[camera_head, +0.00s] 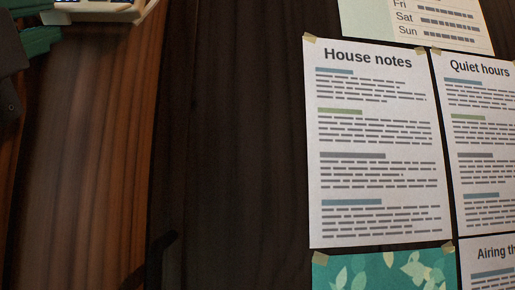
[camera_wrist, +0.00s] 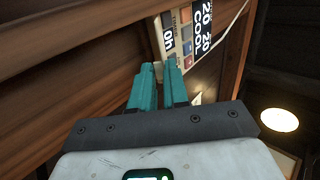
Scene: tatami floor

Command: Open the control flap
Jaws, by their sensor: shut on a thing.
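The control unit (camera_wrist: 182,38) is a pale panel on a wooden wall in the wrist view. Its dark display reads "20 20 COOL", beside small coloured buttons and a dark "0h" label. In the head view only its lower part (camera_head: 100,14) shows at the top left. My gripper (camera_wrist: 160,66) has teal fingers, with their tips at the unit's near edge. They are shut on the control flap, which is mostly hidden between and behind them. How far the flap is open cannot be told. Part of my gripper also shows at the head view's left edge (camera_head: 36,32).
Taped papers hang on the dark wall, including "House notes" (camera_head: 375,150) and "Quiet hours" (camera_head: 480,130), with a green leaf-print sheet (camera_head: 385,272) below. A round bright lamp (camera_wrist: 278,120) shows at the right. The brown wood surface (camera_head: 85,160) below the unit is bare.

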